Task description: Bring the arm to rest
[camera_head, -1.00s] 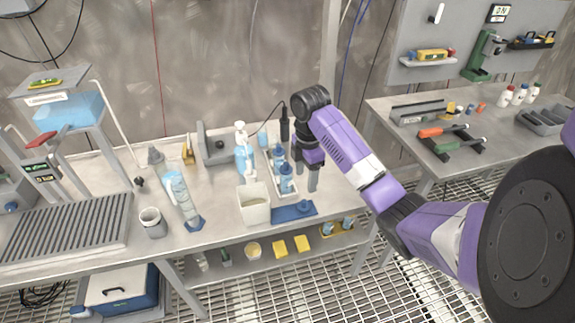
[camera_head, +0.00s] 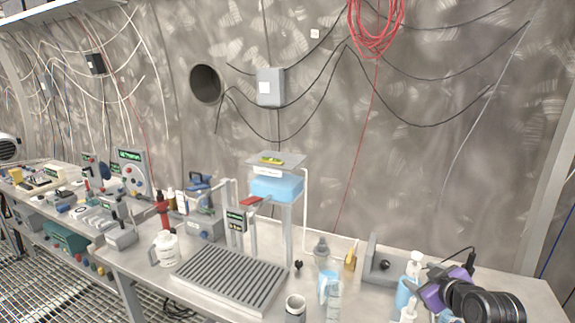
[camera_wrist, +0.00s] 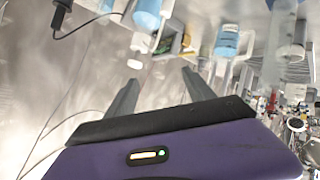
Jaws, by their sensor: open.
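My arm (camera_head: 482,304) shows at the lower right of the head view, as a black joint and a purple link. It is above the right part of the steel bench (camera_head: 520,286), close to a white-topped bottle (camera_head: 415,264). In the wrist view my gripper (camera_wrist: 160,92) has its two grey fingers spread apart with nothing between them. Bottles with blue parts (camera_wrist: 227,40) show beyond the fingertips. The fingers cannot be made out in the head view.
A grooved drain rack (camera_head: 230,279), a stand with a blue container (camera_head: 276,188), a white jug (camera_head: 165,248) and a grey cup (camera_head: 295,306) stand on the bench. Another bench (camera_head: 85,225) with instruments is at the left. Cables and a red coil (camera_head: 375,25) hang on the wall.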

